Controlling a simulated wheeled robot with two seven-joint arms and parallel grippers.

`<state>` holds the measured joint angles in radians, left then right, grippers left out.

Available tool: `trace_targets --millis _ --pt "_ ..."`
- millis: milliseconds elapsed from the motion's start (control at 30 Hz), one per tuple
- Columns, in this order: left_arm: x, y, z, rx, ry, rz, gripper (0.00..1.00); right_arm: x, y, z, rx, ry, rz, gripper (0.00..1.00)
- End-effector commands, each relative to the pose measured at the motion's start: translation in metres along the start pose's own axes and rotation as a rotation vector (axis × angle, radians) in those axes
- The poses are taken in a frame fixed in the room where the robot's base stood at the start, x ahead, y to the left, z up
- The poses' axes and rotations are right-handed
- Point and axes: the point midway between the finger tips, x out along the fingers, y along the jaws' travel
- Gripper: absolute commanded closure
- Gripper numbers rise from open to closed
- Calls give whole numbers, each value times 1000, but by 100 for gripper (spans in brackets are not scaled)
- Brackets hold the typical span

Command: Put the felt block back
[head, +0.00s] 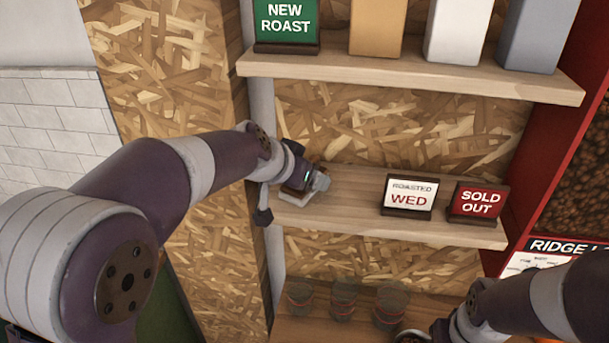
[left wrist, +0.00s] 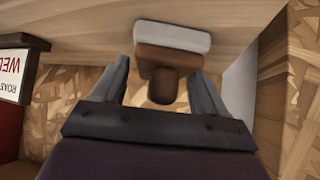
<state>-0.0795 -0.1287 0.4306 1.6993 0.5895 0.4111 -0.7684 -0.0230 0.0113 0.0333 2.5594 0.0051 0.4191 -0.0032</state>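The felt block has a white felt pad, a brown back and a round brown knob. In the left wrist view the felt block (left wrist: 172,38) is straight ahead, its knob between the fingers with a gap on each side. My left gripper (left wrist: 160,75) is open around the knob. In the head view my left gripper (head: 312,180) is at the left end of the middle shelf (head: 350,185), and the pale felt pad (head: 300,199) shows at shelf level, the rest mostly hidden. My right gripper is at the bottom edge of the head view, mostly cut off; its fingers are unclear.
A "Roasted Wed" sign (head: 409,197) and a red "Sold Out" sign (head: 478,202) stand on the middle shelf's right half. Bags and a green sign (head: 286,22) stand on the upper shelf (head: 400,77). Several jars (head: 342,299) stand on the lower shelf. A post borders the left end.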

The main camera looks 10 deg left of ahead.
Motion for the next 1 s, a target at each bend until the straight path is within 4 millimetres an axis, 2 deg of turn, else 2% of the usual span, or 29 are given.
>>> trace_targets --millis 367,467,733,900,1000 --pt "-6 0 -1 2 5 0 16 2 0 0 0 0 0 57" --pt "-24 0 0 2 7 -2 16 8 0 1 0 0 0 57" --pt "-93 0 1 1 6 -4 16 26 0 3 0 0 0 57" --pt "-116 0 0 0 3 -1 16 32 0 4 0 0 0 57" --pt "-121 0 0 0 2 -1 16 32 0 4 0 0 0 57"
